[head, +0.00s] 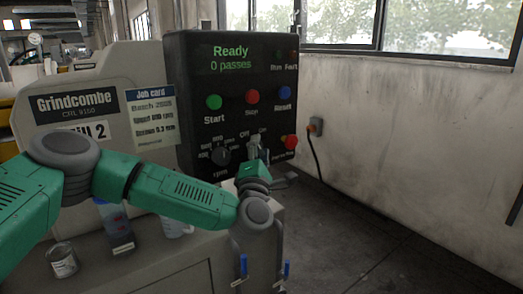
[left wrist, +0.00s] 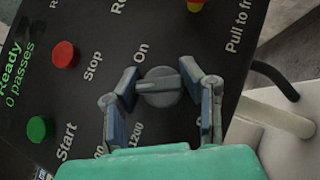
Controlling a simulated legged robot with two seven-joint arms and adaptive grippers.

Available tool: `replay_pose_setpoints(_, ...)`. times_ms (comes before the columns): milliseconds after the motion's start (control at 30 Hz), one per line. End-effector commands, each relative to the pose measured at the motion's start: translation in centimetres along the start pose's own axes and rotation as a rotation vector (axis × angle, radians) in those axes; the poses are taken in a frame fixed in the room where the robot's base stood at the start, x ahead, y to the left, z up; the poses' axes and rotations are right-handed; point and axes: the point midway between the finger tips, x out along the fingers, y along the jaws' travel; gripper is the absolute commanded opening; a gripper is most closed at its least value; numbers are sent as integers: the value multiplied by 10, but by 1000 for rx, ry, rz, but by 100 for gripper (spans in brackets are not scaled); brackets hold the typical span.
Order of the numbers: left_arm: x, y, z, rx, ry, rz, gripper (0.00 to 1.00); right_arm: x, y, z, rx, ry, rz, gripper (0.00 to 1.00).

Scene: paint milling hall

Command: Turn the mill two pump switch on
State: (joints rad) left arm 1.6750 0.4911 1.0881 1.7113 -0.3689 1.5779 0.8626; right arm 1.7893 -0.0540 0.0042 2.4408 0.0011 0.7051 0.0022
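The pump switch (left wrist: 158,86) is a round grey knob with a raised bar, on the dark control panel (head: 185,80). In the left wrist view the bar lies roughly across the picture, with the word On beside the knob. The Off label is not readable there. My left gripper (left wrist: 170,88) is open, with one finger on each side of the knob; I cannot tell whether either finger touches it. In the head view my left gripper (head: 258,150) is at the panel's lower right and hides most of the switch. My right gripper is not in view.
The panel has green Start (head: 214,102), red Stop (head: 252,97) and blue Reset (head: 285,93) buttons, a speed dial (head: 221,156) and a red emergency knob (head: 290,142). A tin (head: 62,261) and a jug (head: 175,226) stand on the ledge. The floor at right is clear.

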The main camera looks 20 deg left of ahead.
Motion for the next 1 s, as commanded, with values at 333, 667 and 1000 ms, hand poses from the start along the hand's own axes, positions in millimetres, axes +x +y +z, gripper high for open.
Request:
replay_pose_setpoints(333, -4, -2, 4, 33, -11, -46, 6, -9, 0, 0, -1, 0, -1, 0)
replay_pose_setpoints(667, -3, 0, 5, 195, -13, -207, 6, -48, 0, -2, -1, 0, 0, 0)
replay_pose_setpoints(1000, -4, 0, 6, 424, -17, -435, 6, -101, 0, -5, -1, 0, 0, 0)
